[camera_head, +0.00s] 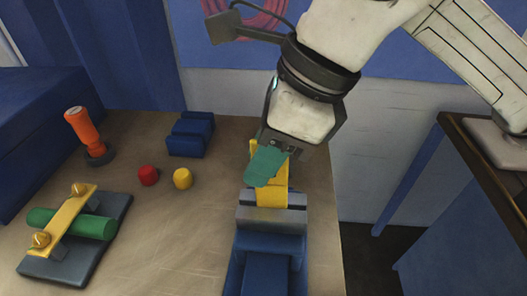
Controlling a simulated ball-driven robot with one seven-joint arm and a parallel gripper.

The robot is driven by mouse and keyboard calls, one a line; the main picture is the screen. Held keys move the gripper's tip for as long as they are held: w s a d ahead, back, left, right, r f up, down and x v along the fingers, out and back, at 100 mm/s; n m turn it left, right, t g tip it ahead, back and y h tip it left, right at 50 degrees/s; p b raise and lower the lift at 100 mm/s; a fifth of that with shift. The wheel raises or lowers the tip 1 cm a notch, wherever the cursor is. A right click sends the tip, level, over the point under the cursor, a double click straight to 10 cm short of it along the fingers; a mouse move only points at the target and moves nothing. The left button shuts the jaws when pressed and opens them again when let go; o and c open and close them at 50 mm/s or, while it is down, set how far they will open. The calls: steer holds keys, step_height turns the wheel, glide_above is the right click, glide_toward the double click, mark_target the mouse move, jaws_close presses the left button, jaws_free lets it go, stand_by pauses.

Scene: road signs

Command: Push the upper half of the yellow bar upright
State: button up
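The yellow bar (272,197) stands up out of the grey jaws of a blue vise (244,216) near the table's right edge. Its lower part shows just above the jaws. Its upper part is largely hidden behind my gripper, with a bit of yellow showing left of the gripper body and along the right of the teal finger. Its exact tilt is hard to tell. My gripper (266,167) points down at the bar's upper part, its teal finger in front of the bar. The finger overlaps the bar in the picture; contact and finger opening cannot be made out.
At the left, a dark plate (66,268) carries a green cylinder (95,227) under a yellow strap (70,218) with two knobs. An orange-handled tool (84,130), a blue block (189,136), a red piece (148,176) and a yellow piece (183,178) stand behind. The table's middle is clear.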

steer(key=shift+o, duration=0.3)
steer(key=v, duration=1)
steer(key=shift+d+r, duration=0.2)
steer(key=shift+r, duration=0.15)
